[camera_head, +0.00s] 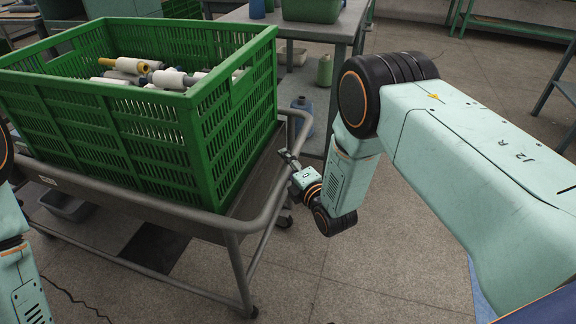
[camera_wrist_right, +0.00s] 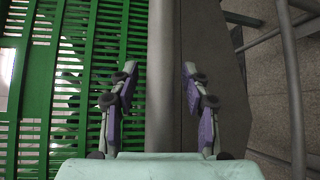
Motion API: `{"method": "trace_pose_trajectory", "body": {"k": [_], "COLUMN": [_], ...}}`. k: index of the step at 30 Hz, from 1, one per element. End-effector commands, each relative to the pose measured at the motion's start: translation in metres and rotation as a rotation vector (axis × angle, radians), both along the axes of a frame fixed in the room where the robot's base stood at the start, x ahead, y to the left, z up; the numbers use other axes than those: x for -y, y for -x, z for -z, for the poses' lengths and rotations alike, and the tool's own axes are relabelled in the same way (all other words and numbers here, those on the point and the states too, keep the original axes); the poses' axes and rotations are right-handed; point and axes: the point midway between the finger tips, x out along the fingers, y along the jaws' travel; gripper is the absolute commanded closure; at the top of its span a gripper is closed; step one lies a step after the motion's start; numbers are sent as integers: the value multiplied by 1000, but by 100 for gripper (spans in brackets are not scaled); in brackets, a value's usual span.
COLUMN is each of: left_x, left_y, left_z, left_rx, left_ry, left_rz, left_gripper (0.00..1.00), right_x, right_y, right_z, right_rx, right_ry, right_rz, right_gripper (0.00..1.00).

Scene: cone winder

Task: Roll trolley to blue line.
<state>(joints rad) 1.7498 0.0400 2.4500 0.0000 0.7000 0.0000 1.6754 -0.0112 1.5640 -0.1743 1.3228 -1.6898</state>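The grey metal trolley (camera_head: 232,222) stands at the left in the head view, with a tubular rail around its deck. A green slatted crate (camera_head: 150,150) sits on it, holding several yarn cones (camera_head: 150,75). My right gripper (camera_head: 287,157) is at the trolley's right-hand rail. In the right wrist view my right gripper (camera_wrist_right: 157,85) is open, one finger on each side of the grey rail (camera_wrist_right: 161,50); I see gaps between fingers and rail. Only part of my left arm shows at the left edge; its gripper is out of view. I cannot make out a blue line for certain.
A grey table (camera_head: 325,28) with a green bin (camera_head: 311,10) stands behind the trolley. A green cone (camera_head: 324,70) and a bluish cone (camera_head: 302,115) are near it. Green-framed benches stand at the far right. Grey floor (camera_head: 330,285) is open in front of the trolley's right side.

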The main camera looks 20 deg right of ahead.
Motion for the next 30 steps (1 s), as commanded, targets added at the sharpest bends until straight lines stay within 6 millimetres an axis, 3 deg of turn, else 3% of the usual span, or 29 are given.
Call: {"method": "trace_pose_trajectory", "body": {"k": [15,30], "left_x": [0,0], "left_y": [0,0], "left_z": [0,0], "left_rx": [0,0], "left_ry": [0,0], "left_rz": [0,0], "left_gripper": [33,33], "right_x": [0,0], "right_y": [0,0], "right_z": [0,0], "right_rx": [0,0], "right_ry": [0,0], "right_rz": [0,0], "right_gripper": [99,100]}}
